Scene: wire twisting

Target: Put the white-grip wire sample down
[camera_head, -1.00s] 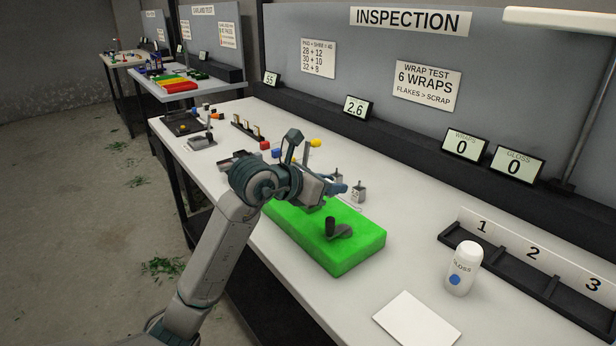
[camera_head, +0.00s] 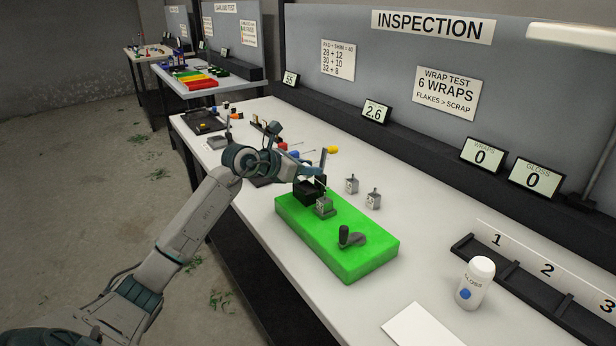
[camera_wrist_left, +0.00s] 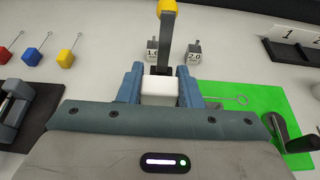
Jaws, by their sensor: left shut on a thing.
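My left gripper (camera_head: 316,174) is above the far-left end of the bright green block. In the left wrist view its two blue fingers (camera_wrist_left: 160,88) are shut on a white block, the grip of the white-grip wire sample (camera_wrist_left: 160,91). The green block (camera_head: 345,262) carries a dark crank (camera_head: 351,238), a small grey block (camera_head: 324,206) and a black block. My right gripper is not in view.
Red (camera_wrist_left: 4,54), blue (camera_wrist_left: 33,56) and yellow (camera_wrist_left: 66,58) wire samples lie on the white bench. Two grey mandrel blocks (camera_head: 373,199) stand behind the green block. A white bottle (camera_head: 475,283), a white card and a numbered rack are at right. Bare bench lies between them.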

